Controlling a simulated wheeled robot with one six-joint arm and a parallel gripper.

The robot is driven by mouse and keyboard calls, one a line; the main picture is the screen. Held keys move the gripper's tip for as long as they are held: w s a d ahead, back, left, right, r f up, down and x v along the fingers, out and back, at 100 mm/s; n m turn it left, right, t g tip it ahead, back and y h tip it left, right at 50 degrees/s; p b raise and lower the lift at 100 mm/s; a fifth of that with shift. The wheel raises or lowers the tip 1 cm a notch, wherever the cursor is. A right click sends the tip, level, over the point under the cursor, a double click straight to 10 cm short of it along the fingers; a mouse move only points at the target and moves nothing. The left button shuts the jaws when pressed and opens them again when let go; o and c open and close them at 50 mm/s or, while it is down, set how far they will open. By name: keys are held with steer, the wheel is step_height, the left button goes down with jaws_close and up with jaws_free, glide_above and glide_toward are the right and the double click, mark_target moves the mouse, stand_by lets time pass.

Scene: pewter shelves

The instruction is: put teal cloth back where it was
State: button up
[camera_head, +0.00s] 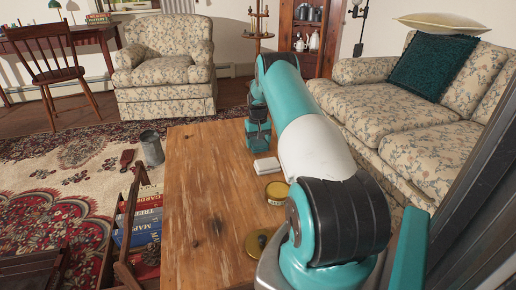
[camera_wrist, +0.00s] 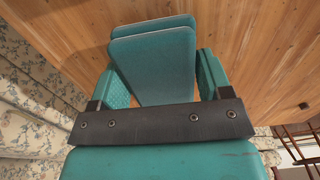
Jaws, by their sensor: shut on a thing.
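A folded teal cloth (camera_wrist: 158,75) with rounded corners, in flat layers, is between the two teal fingers of my gripper (camera_wrist: 162,66) in the wrist view. The fingers are shut on it from both sides. Wooden boards show behind the cloth in that view; I cannot tell whether it touches them. In the head view my arm reaches out over the wooden table (camera_head: 200,205), and its end is near the table's far right edge. The cloth cannot be told apart from my teal arm there.
On the table are a white block-like thing (camera_head: 267,166), a round gold tin (camera_head: 277,190) and a brass dish (camera_head: 255,244). A flowered sofa (camera_head: 400,118) with a dark teal cushion (camera_head: 433,66) stands to the right. The table's left half is clear.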

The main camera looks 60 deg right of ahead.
steer(key=shift+f, duration=0.9)
steer(key=shift+f, duration=0.1)
steer(key=o, duration=0.9)
